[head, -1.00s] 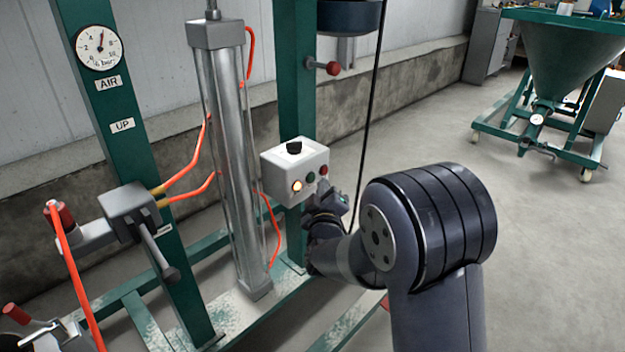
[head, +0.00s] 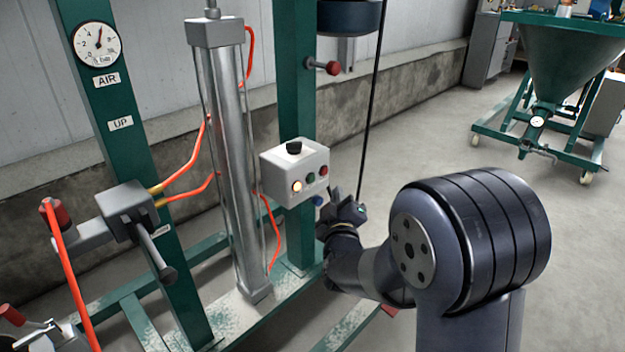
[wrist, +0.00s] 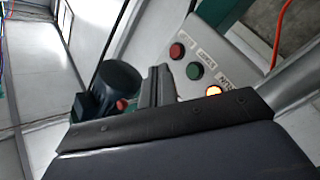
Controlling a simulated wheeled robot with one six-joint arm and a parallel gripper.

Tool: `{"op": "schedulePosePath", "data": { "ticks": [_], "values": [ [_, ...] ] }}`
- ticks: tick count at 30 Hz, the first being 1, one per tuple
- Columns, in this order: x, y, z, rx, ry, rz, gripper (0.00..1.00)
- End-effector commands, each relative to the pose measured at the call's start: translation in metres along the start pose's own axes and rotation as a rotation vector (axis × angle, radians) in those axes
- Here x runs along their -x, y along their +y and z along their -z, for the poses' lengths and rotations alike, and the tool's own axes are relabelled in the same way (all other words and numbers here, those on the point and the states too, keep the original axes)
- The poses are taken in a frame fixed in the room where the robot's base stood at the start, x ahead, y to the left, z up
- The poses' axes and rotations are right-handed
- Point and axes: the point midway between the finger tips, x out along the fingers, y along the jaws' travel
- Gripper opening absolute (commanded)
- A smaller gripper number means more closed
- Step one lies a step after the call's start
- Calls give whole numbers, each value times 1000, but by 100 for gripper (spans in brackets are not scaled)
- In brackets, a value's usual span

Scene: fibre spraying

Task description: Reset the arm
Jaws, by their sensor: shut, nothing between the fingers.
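My gripper (head: 335,196) is at the end of my dark arm, just right of and slightly below the control box in the head view. Its fingers are shut and empty, and they stick up in the wrist view (wrist: 157,85). The control box (head: 291,163) is white-grey with a black knob on top. The wrist view shows the lit button (wrist: 213,91), green button (wrist: 194,71) and red button (wrist: 177,50) too. The fingertips look apart from the box.
A clear cylinder (head: 226,150) with orange hoses stands between green posts (head: 125,130). A lever valve (head: 128,210) and pressure gauge (head: 98,44) are at left. A black cable (head: 369,120) hangs near my gripper. A green hopper cart (head: 560,60) stands at the back right. Floor between is clear.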

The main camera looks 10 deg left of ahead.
Motion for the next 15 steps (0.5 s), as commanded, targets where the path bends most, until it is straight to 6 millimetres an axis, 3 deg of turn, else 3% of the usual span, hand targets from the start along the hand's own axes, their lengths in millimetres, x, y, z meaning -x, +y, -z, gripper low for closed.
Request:
{"op": "schedulePosePath", "data": {
  "ticks": [11,15],
  "values": [
    [-12,-6,10,0,-1,1,0],
    [-4,-2,2,1,-2,0,0]
  ]
}}
